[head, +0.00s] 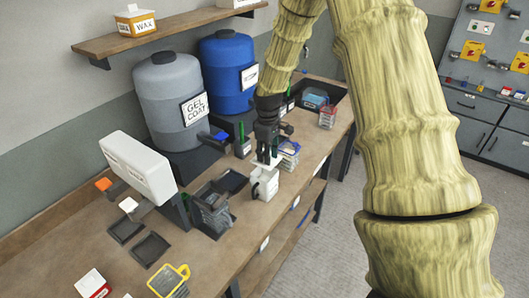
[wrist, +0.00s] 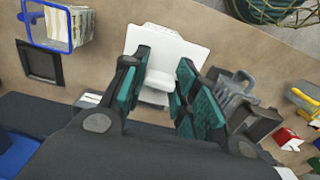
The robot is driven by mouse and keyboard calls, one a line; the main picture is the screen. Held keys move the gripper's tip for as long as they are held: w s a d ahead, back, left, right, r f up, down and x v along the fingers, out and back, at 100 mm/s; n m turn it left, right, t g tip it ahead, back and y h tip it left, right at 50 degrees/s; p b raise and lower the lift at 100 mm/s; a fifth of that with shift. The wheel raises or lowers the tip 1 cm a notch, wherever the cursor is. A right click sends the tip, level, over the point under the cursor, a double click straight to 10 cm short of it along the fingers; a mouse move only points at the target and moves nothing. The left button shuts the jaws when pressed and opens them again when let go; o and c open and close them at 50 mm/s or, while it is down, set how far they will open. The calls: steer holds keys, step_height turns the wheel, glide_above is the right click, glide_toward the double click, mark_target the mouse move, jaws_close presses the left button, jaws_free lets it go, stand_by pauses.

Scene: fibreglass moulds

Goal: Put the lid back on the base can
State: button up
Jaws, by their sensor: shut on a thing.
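The base can (head: 266,188) is a white can with a side handle, upright near the front edge of the wooden bench. My gripper (head: 266,158) points down over it. The fingers are shut on the knob of the white lid (wrist: 187,48), seen in the wrist view between the teal finger pads (wrist: 165,85). In the head view the lid (head: 275,163) is a thin white strip at the can's top. I cannot tell whether it touches the rim. In the wrist view the lid hides the can.
A grey rack (head: 211,213) stands close left of the can, and a clear container with blue trim (head: 289,152) is just behind it. Grey (head: 165,102) and blue (head: 228,72) drums stand at the wall. A yellow-framed holder (head: 169,281) is at the front left.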

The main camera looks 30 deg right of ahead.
steer(key=f, duration=0.1)
steer(key=w+f+b, duration=0.1)
steer(key=w+f, duration=0.1)
steer(key=shift+a+f, duration=0.15)
steer(key=shift+f, duration=0.25)
steer(key=shift+f+b, duration=0.3)
steer(key=shift+b, duration=0.05)
steer(key=shift+s+f+b, duration=0.15)
steer(key=shift+f+b, duration=0.2)
steer(key=shift+f, duration=0.55)
steer(key=shift+s+r, duration=0.2)
steer(key=shift+s, duration=0.05)
steer(key=shift+w+f, duration=0.1)
steer(key=shift+f+p, duration=0.1)
steer(key=shift+p, duration=0.45)
stand_by(1.1)
